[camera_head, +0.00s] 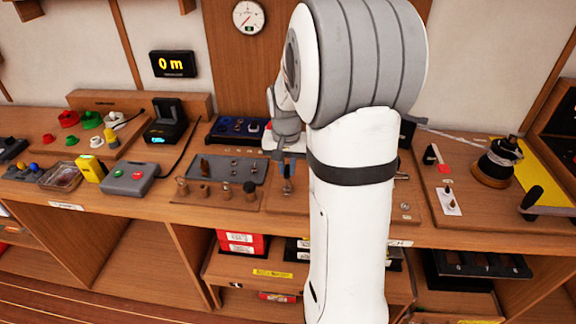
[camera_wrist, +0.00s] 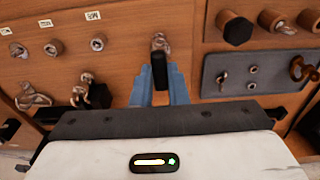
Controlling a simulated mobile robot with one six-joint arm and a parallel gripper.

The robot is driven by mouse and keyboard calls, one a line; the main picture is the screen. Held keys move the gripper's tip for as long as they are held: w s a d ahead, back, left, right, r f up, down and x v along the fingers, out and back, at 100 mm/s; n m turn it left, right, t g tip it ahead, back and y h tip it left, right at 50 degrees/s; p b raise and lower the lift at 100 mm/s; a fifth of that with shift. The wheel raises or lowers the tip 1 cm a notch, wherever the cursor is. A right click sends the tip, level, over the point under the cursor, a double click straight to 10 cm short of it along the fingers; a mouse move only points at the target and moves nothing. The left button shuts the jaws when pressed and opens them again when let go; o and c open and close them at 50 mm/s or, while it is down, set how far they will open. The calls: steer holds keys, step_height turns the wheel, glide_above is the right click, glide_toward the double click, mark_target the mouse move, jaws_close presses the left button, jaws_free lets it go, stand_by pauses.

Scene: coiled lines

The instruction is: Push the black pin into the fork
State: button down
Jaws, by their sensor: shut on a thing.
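In the wrist view my gripper (camera_wrist: 159,88) has two blue fingers, one on each side of a dark upright piece, the black pin (camera_wrist: 159,70). The fingers are shut on it. A small silvery metal fork (camera_wrist: 159,41) shows just beyond the pin's far end, in line with it. The pin's end overlaps the fork in the picture; I cannot tell how deep it sits. In the head view my gripper (camera_head: 288,170) is over the wooden bench, left of my white arm; the pin and fork are too small to tell there.
In the wrist view a grey mat (camera_wrist: 220,95) with metal fittings lies right, a black hex-headed piece (camera_wrist: 236,30) upper right, and metal shackles (camera_wrist: 32,97) left. In the head view a grey box (camera_head: 130,177) and a winch drum (camera_head: 497,160) stand on the bench.

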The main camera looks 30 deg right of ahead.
steer(key=shift+f, duration=0.25)
steer(key=shift+f+b, duration=1.45)
steer(key=shift+f, duration=0.2)
steer(key=c, duration=1)
jaws_free()
step_height(320, 180, up, 5)
steer(key=p, duration=0.3)
steer(key=shift+r+p, duration=0.1)
steer(key=shift+p, duration=0.2)
